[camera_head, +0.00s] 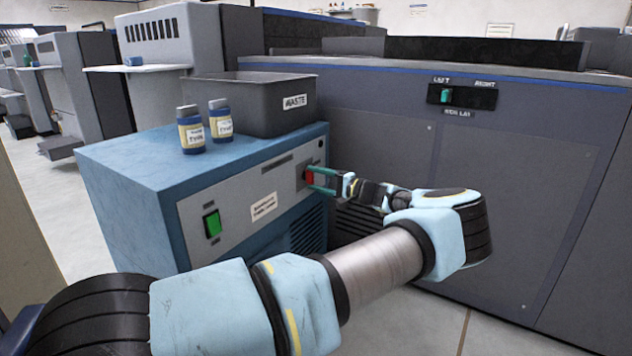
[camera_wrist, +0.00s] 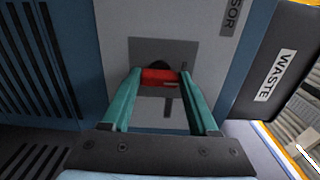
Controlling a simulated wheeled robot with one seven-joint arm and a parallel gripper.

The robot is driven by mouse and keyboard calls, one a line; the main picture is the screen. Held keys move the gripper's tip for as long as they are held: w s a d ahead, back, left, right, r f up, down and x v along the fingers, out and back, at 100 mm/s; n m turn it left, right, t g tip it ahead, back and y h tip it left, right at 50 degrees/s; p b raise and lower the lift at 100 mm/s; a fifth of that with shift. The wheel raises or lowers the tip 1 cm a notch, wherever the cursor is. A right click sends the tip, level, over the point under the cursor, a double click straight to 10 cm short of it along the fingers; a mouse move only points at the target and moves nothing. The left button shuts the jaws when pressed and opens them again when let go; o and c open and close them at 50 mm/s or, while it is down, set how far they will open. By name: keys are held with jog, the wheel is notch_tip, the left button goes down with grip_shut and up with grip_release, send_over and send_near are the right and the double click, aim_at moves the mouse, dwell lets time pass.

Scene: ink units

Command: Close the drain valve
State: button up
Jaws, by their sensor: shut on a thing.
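The drain valve has a red handle (camera_head: 310,177) on a dark plate at the right end of the blue cabinet's grey front panel. In the wrist view the red handle (camera_wrist: 160,77) lies crosswise between the fingertips, with a dark round hub behind it. My gripper (camera_head: 318,180) reaches the valve from the right, its green fingers on either side of the handle. In the wrist view my gripper (camera_wrist: 160,82) is shut on the red handle. A dark vertical mark shows on the plate below the handle. The handle's far side is hidden.
The blue cabinet (camera_head: 128,160) carries a grey WASTE bin (camera_head: 262,100) and two labelled bottles (camera_head: 190,130), (camera_head: 221,126). A green switch (camera_head: 212,223) is on the same panel. A large grey machine (camera_head: 520,200) stands close behind my arm on the right.

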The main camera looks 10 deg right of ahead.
jog(key=shift+f, duration=0.1)
dwell(0.3)
jog(key=o, duration=1.4)
jog(key=shift+c, duration=0.2)
jog(key=shift+s+d, duration=0.1)
jog(key=p+v, duration=0.2)
jog(key=v, duration=0.8)
jog(key=shift+s+d, duration=0.2)
jog(key=shift+s, duration=0.05)
